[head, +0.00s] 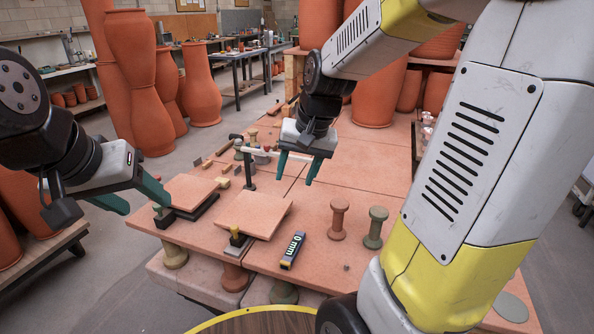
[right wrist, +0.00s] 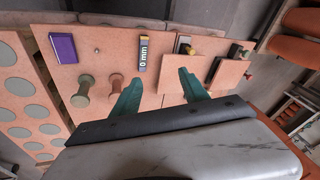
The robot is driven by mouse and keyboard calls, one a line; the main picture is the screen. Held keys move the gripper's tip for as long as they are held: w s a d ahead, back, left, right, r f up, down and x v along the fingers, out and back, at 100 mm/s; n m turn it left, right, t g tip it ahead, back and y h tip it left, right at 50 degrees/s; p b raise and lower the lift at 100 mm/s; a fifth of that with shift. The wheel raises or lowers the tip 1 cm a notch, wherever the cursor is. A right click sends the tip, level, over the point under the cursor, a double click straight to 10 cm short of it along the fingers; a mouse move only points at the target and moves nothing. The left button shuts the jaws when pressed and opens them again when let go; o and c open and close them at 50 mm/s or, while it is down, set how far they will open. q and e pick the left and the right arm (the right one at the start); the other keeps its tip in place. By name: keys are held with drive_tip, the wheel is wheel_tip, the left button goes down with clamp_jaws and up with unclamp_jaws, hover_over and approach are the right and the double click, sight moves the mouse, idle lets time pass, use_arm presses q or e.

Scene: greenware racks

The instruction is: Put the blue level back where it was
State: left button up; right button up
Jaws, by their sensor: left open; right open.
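A slim dark blue-black level (head: 292,250) marked "0 mm", with a yellow end, lies flat on the terracotta-coloured table (head: 330,262), near its front edge. It also shows in the right wrist view (right wrist: 143,53), beyond and between the fingers. My right gripper (head: 296,178) is open and empty, raised above the table behind the level. Its green fingers show in the right wrist view (right wrist: 161,78), apart from the level. My left gripper (head: 133,197) is open and empty at the table's left edge, beside a square tile (head: 190,190).
A purple block (right wrist: 63,48) lies beyond the spools in the wrist view. Tall pots (head: 200,90) stand behind.

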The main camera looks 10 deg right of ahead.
drive_tip(key=s+r+n+t, duration=0.2)
drive_tip(key=s+r, duration=0.4)
drive_tip(key=s, duration=0.7)
drive_tip(key=shift+a+r+n+t, duration=0.2)
drive_tip(key=shift+r+n+t, duration=0.2)
drive_tip(key=shift+n, duration=0.3)
